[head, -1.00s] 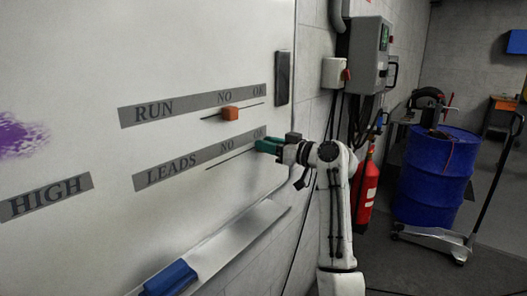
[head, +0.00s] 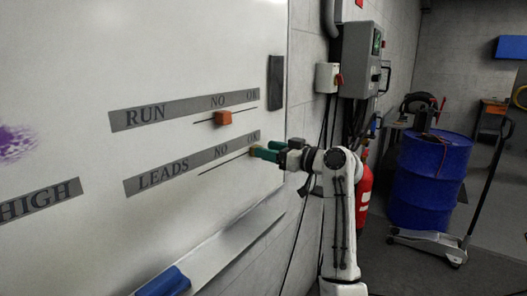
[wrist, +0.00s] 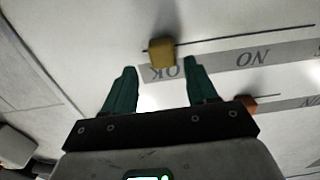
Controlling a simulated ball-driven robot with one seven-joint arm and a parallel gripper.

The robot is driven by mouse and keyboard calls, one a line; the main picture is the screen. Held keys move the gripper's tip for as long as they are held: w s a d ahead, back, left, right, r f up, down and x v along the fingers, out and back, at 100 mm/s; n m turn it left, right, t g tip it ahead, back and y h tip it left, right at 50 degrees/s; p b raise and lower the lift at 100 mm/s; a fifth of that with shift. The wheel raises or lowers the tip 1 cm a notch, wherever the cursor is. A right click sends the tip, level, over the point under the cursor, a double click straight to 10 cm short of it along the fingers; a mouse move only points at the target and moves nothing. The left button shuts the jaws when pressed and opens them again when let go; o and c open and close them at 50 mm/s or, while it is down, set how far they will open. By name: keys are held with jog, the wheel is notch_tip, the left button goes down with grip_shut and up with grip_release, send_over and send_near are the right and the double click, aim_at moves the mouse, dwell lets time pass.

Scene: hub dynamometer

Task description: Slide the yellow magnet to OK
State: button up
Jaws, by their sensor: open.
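The yellow magnet (head: 256,150) sits on the whiteboard at the right end of the LEADS line, just below the OK mark (head: 253,136). In the wrist view the magnet (wrist: 162,53) is on the line beside the OK lettering (wrist: 165,72). My gripper (head: 267,153) has green fingers and is just right of the magnet in the head view. In the wrist view my gripper (wrist: 160,68) is open, and the magnet lies beyond the fingertips, between their directions, with visible gaps to both.
An orange magnet (head: 223,118) sits on the RUN line above, near NO. A dark block (head: 275,82) is on the board's right edge. A blue eraser (head: 165,281) lies on the tray below. A fire extinguisher (head: 364,190) and blue drum (head: 430,180) stand to the right.

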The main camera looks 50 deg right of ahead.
jog(key=s+b, duration=0.1)
jog(key=s, duration=0.7)
jog(key=shift+d, duration=0.15)
jog(key=shift+f, duration=0.1)
